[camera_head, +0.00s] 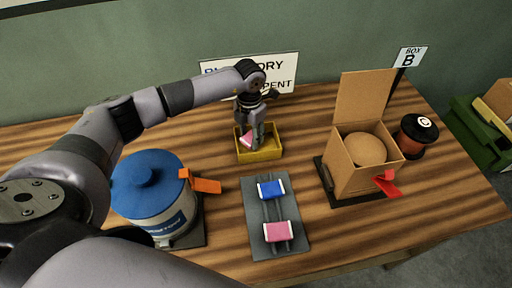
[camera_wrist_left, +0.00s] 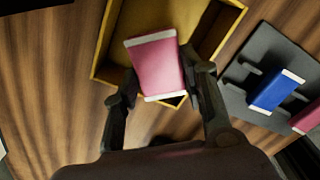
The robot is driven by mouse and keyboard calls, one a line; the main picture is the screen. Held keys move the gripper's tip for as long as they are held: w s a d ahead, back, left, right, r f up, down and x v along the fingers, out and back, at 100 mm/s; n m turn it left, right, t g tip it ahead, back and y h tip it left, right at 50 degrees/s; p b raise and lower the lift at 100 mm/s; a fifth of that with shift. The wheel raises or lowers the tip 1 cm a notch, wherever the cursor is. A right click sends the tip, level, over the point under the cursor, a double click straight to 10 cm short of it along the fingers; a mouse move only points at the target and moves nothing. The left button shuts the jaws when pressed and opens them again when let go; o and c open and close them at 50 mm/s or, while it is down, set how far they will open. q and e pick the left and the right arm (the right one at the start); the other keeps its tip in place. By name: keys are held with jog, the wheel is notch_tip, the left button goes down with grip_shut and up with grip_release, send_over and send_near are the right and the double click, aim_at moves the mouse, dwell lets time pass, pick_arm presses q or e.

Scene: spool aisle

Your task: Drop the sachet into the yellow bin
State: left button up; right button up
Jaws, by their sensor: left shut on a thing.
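The yellow bin (camera_head: 264,155) stands on the wooden table in front of the white sign; its rim also shows in the left wrist view (camera_wrist_left: 104,40). My left gripper (camera_head: 252,134) is over the bin, pointing down. In the left wrist view my left gripper (camera_wrist_left: 160,92) is shut on a pink sachet with white ends (camera_wrist_left: 157,66). The sachet is tilted and overlaps the bin's opening and near wall in that view. In the head view the pink sachet (camera_head: 246,138) shows partly beside the fingers. I cannot tell its exact height above the bin floor. My right gripper is not in view.
A grey rack (camera_head: 291,213) holds a blue sachet (camera_head: 271,189) and another pink sachet (camera_head: 278,231). A blue-lidded pot (camera_head: 150,185) stands left. An open cardboard box (camera_head: 348,165) and a dark-red spool (camera_head: 416,137) stand right. Bare table lies between rack and box.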

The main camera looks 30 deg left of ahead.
pick_arm(q)
jog(key=o, duration=1.1)
jog(key=shift+o, duration=0.2)
notch_tip(320, 180, up, 12)
dwell(0.3)
